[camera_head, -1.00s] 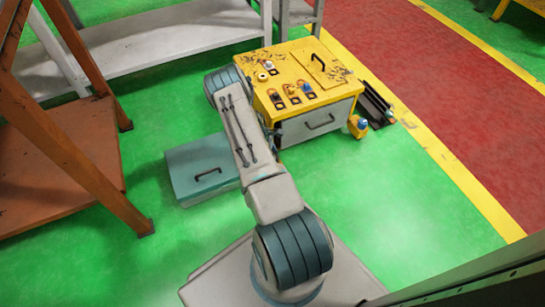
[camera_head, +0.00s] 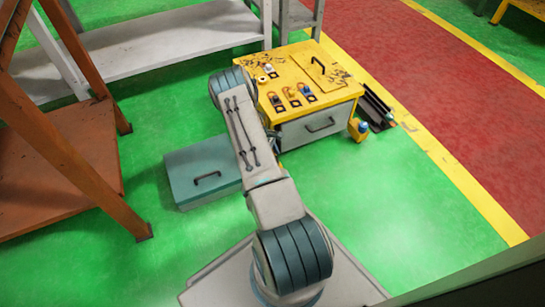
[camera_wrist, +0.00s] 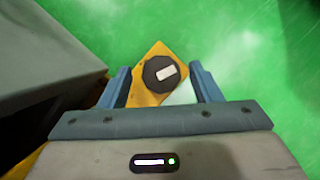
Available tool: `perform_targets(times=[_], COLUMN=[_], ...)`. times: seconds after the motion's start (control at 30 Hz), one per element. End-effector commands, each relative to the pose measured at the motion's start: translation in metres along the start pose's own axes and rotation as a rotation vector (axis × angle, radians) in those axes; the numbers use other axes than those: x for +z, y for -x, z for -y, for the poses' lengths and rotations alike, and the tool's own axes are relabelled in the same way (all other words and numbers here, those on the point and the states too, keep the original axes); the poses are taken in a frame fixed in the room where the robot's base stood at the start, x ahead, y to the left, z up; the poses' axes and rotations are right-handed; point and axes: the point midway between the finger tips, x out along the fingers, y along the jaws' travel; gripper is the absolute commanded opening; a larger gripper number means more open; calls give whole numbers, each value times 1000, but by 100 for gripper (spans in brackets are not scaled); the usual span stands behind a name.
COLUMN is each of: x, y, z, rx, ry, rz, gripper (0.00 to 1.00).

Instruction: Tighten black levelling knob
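In the wrist view a black, many-sided knob (camera_wrist: 152,80) with a pale rectangular patch on top sits on a yellow bracket (camera_wrist: 150,52) low over the green floor. My gripper (camera_wrist: 160,68) is open, with one blue-grey finger on each side of the knob and a visible gap to both. I cannot tell how far the fingertips are above the knob. In the head view my arm hides the gripper and the black knob. The yellow-topped machine (camera_head: 335,92) stands beyond my arm.
A grey machine side (camera_wrist: 40,45) is close on the left in the wrist view. In the head view a teal box (camera_head: 190,185) with a handle lies left of my arm. Another yellow bracket (camera_head: 357,135) and dark rails (camera_head: 377,112) are at the machine's right. Green floor is clear at right.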

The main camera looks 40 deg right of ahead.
Motion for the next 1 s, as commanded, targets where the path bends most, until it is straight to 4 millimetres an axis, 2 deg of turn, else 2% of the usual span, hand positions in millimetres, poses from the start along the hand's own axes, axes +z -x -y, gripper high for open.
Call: perform_targets(times=[0.3,0.5,0.8,1.0], x=[-1,0,-63,-93], y=[0,18,38,49], z=[0,0,0,0], rx=[1,2,2,2], ry=[1,1,3,2], rz=[-2,-2,-2,-2], gripper=[61,61,61,61])
